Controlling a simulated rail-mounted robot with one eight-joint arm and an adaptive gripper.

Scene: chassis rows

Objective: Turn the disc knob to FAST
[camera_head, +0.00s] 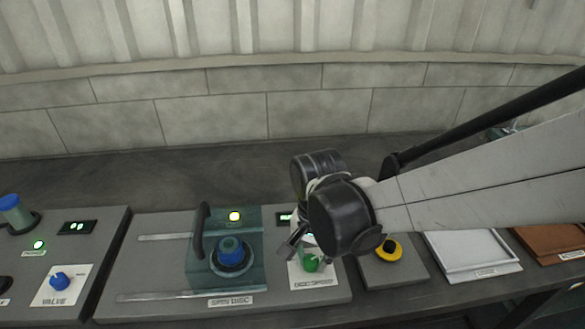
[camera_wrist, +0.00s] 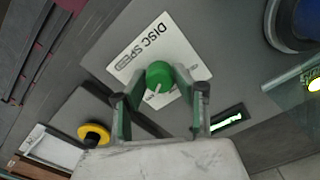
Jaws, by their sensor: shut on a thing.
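The green disc speed knob (camera_wrist: 160,76) stands on a white plate labelled DISC SPEED (camera_wrist: 143,50). A pale pointer line on the knob points toward the bottom of the wrist view. In the head view the knob (camera_head: 311,263) shows below my wrist, partly covered. My gripper (camera_wrist: 160,93) is shut on the knob, with one finger on each side of it. In the head view my gripper (camera_head: 300,246) reaches down at the right part of the spin disc panel. I cannot read any FAST mark on the plate.
A small green display (camera_wrist: 228,121) is nearby. A yellow-and-black knob (camera_head: 389,248) and white tray (camera_head: 470,265) lie right.

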